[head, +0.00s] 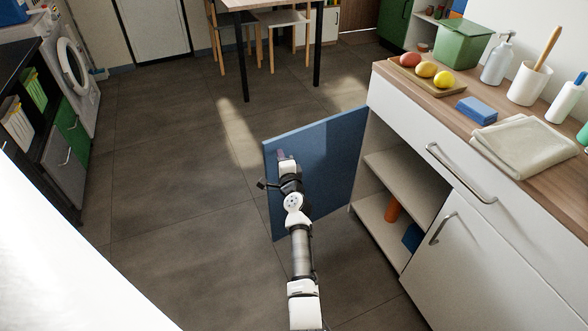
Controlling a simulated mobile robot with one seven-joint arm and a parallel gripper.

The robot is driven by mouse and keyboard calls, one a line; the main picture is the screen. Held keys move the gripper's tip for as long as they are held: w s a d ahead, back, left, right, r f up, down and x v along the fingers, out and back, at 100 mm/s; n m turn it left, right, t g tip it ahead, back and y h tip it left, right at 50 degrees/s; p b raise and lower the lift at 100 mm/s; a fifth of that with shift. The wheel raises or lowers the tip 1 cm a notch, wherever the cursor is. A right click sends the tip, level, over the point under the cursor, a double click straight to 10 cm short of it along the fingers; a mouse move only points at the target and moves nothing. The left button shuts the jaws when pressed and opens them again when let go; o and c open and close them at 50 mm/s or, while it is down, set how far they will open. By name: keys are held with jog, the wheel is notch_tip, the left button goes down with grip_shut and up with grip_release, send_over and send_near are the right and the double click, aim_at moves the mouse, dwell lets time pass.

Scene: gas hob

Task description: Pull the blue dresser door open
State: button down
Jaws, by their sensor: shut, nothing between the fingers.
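The blue dresser door (335,160) stands swung out from the white dresser (392,108), hinged on the far side of the opening. Its inner face is toward me, and the shelves behind it are exposed. My gripper (283,157) is in front of the door's inner face, near its free upper left edge. It is shut with nothing in it. I cannot tell whether it touches the door. The door's handle is not visible.
Inside the dresser are a shelf (405,172), an orange cylinder (393,209) and a blue object (412,237). A white door with a handle (444,228) is at right. A table and chairs stand beyond. The floor left of the door is clear.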

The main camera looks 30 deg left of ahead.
jog(key=shift+w+a, duration=0.3)
jog(key=shift+a, duration=0.35)
jog(key=shift+w+a, duration=0.25)
jog(key=shift+a, duration=0.35)
jog(key=shift+d+f, duration=0.1)
